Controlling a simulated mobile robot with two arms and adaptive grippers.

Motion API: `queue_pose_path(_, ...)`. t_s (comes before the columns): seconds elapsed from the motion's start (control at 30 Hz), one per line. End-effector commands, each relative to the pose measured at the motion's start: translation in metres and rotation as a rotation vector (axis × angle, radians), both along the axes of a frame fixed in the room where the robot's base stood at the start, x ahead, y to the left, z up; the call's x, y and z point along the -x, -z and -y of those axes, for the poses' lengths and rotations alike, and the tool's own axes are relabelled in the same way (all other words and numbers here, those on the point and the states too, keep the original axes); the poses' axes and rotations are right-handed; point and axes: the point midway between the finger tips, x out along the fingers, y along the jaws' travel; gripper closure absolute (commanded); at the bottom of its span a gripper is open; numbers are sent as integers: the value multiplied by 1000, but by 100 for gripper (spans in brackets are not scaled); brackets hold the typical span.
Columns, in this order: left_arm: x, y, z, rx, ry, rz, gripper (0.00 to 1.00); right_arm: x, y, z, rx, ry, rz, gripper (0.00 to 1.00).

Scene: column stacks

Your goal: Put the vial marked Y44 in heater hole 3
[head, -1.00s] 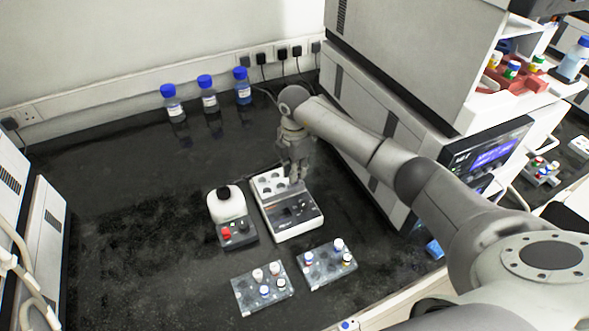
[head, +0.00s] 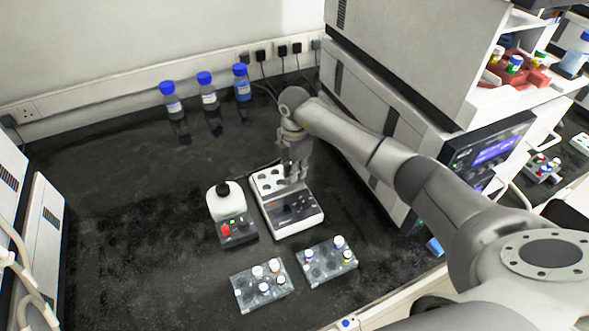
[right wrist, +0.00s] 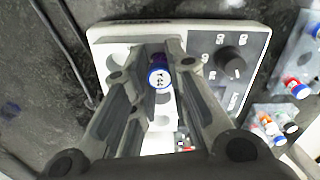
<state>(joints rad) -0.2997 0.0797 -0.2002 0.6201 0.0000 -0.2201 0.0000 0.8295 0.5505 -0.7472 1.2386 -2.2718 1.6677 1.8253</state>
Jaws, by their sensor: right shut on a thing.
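My right gripper (head: 294,178) is over the holed part of the heater (head: 299,226), at its far side. In the right wrist view the gripper (right wrist: 159,68) is shut on a vial with a blue cap (right wrist: 159,78). The cap has a white top with dark marking too small to read surely. The vial's body is hidden below the cap, so I cannot tell whether it is inside a hole or above one. Some heater holes show beside the fingers; others are hidden by them. My left gripper is not in view.
Two clear racks (head: 243,296) (head: 318,274) with several capped vials stand in front of the heater. A small device with a white container (head: 228,203) is just left of it. Three blue-capped bottles (head: 207,98) stand by the wall. A large instrument (head: 385,125) stands right.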

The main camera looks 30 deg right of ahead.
Motion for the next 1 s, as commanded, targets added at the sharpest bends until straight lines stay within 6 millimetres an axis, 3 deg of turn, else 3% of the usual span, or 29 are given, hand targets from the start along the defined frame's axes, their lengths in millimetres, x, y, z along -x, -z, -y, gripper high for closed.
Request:
queue_pose_path(0.1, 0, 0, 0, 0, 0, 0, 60, 0, 0, 0, 0, 0, 0, 100)
queue_pose_path(0.13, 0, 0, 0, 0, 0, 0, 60, 0, 0, 0, 0, 0, 0, 83)
queue_pose_path(0.33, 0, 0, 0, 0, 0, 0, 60, 0, 0, 0, 0, 0, 0, 59)
queue_pose_path(0.53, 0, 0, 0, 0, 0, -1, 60, 0, 0, 0, 0, 0, 0, 59)
queue_pose_path(0.67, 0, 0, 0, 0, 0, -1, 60, 0, 0, 0, 0, 0, 0, 45)
queue_pose_path(1.0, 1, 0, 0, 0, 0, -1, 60, 0, 0, 0, 0, 0, 0, 45)
